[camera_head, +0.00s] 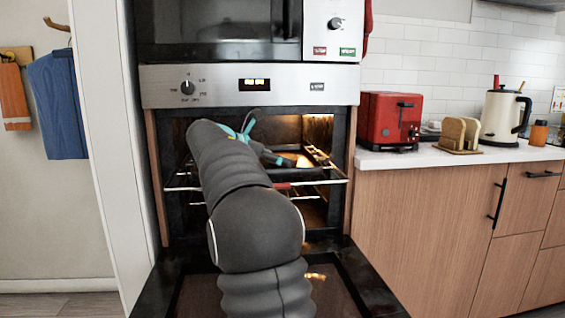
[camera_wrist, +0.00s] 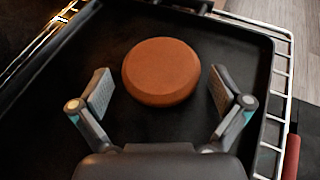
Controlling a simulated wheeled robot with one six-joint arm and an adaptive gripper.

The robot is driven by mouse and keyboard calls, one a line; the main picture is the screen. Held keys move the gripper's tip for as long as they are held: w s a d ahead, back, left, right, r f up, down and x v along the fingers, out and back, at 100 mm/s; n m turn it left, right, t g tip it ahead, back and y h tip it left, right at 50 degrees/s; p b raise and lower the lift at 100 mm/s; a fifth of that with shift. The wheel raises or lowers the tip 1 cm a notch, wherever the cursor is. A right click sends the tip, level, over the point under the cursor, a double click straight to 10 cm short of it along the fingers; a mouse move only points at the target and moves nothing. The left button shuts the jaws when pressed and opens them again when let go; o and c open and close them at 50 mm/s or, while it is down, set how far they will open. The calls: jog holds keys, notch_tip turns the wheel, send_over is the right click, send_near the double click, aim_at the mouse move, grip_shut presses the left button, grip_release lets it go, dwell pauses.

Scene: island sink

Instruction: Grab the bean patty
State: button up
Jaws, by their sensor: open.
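The bean patty (camera_wrist: 161,71) is a round, flat, reddish-brown disc. In the wrist view it lies on a dark baking tray (camera_wrist: 225,40). My gripper (camera_wrist: 160,92) is open, with one finger on each side of the patty's near half and a visible gap on both sides. In the head view my gripper (camera_head: 270,150) reaches into the open oven (camera_head: 325,190), over the dark tray on the rack. My arm hides much of the oven's inside there, and I cannot make out the patty in that view.
A wire rack (camera_wrist: 282,85) runs around the tray. The oven door (camera_head: 360,280) is folded down in front. A microwave (camera_head: 215,30) sits above the oven. A red toaster (camera_head: 390,120), a bread holder (camera_head: 458,134) and a kettle (camera_head: 502,115) stand on the counter at right.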

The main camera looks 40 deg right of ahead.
jog(key=c, duration=1.1)
jog(key=shift+o, duration=0.2)
